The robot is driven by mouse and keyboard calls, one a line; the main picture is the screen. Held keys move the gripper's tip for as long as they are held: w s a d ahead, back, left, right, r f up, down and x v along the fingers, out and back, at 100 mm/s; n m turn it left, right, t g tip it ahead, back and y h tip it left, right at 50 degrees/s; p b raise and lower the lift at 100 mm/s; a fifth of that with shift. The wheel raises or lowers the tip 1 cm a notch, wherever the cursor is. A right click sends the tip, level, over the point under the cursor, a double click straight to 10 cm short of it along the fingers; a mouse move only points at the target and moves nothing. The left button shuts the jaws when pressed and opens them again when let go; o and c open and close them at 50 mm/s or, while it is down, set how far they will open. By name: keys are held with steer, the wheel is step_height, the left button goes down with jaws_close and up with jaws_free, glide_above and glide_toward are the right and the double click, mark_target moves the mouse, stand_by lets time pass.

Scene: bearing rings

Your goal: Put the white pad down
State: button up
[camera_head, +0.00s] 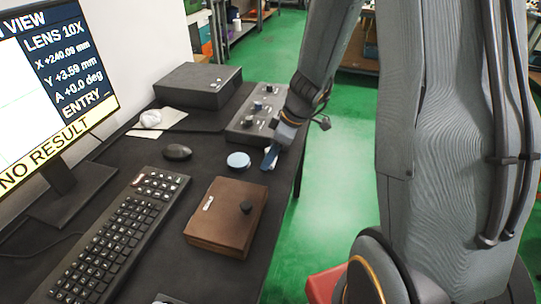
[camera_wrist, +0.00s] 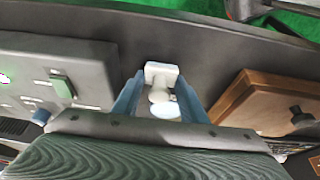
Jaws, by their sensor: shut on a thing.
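The white pad (camera_wrist: 161,72) is a small pale block between the fingertips in the wrist view. My gripper (camera_wrist: 158,88) is shut on it, with one blue finger on each side. In the head view my gripper (camera_head: 270,158) points down over the right edge of the dark table (camera_head: 215,170), and the pad is mostly hidden behind the fingers. I cannot tell whether the pad touches the table. A pale blue disc (camera_head: 238,160) lies on the table just left of the gripper; a pale round shape also shows between the fingers in the wrist view (camera_wrist: 166,110).
A grey control box (camera_head: 252,118) with knobs stands behind the gripper. A brown wooden box (camera_head: 222,225) with a black knob stands in front. A mouse (camera_head: 177,152), keyboard (camera_head: 120,235), monitor (camera_head: 60,90) and dark grey case (camera_head: 197,88) are farther left. Green floor lies beyond the table edge.

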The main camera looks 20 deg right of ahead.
steer(key=shift+f+b, duration=0.3)
steer(key=shift+b, duration=0.25)
steer(key=o, duration=1)
steer(key=shift+s+f, duration=0.1)
steer(key=shift+s, duration=0.1)
steer(key=shift+s+a+f, duration=0.1)
steer(key=shift+r+p, duration=0.45)
steer(key=shift+p, duration=0.25)
steer(key=w+v, duration=0.1)
steer(key=v, duration=1)
steer(key=s+d+m+g+h, duration=0.1)
steer(key=s+m+g+h, duration=0.1)
steer(key=s+m, duration=1)
steer(key=s+h, duration=0.1)
steer(key=s, duration=0.4)
steer(key=shift+m+h, duration=0.3)
steer(key=shift+m, duration=0.1)
